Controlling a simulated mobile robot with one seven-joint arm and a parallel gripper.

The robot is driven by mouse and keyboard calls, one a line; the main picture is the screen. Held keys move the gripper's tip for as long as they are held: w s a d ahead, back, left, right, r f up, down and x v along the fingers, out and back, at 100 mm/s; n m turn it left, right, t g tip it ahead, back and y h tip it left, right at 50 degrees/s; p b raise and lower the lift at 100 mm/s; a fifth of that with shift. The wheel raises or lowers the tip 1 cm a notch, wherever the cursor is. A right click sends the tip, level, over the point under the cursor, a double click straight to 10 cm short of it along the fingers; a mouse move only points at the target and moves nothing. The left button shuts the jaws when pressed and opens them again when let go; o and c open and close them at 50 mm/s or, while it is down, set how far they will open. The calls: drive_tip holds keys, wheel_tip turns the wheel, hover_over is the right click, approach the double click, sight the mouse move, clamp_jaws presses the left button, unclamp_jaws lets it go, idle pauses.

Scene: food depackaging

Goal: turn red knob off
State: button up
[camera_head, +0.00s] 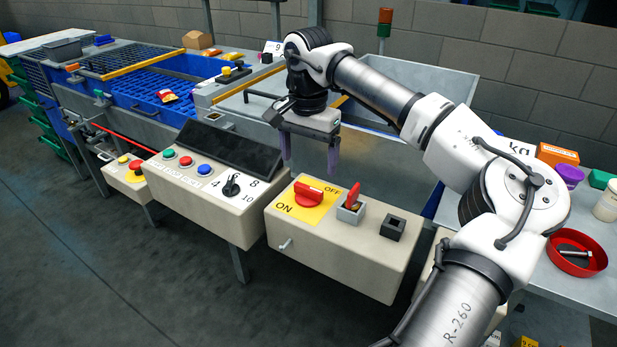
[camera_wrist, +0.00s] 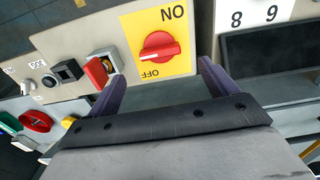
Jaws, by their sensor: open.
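The red knob (camera_head: 309,193) sits on a yellow ON/OFF plate (camera_head: 292,208) on top of a beige control box (camera_head: 336,246). In the wrist view the red knob (camera_wrist: 160,47) shows between my fingers, with its handle lying roughly crosswise between the ON and OFF labels. My gripper (camera_head: 309,162) is open and empty, its purple fingers pointing down above and behind the box. In the wrist view my gripper (camera_wrist: 162,88) has one finger on each side of the yellow plate, apart from the knob.
A red lever switch (camera_head: 352,197) and a black square socket (camera_head: 393,227) stand right of the knob. Left is a button panel (camera_head: 200,190) with a black dial (camera_head: 231,185). A red bowl (camera_head: 577,254) sits on the right table. The floor in front is clear.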

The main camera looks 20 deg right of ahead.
wheel_tip(320, 180, up, 7)
idle(0.3)
drive_tip(key=shift+f, duration=0.1)
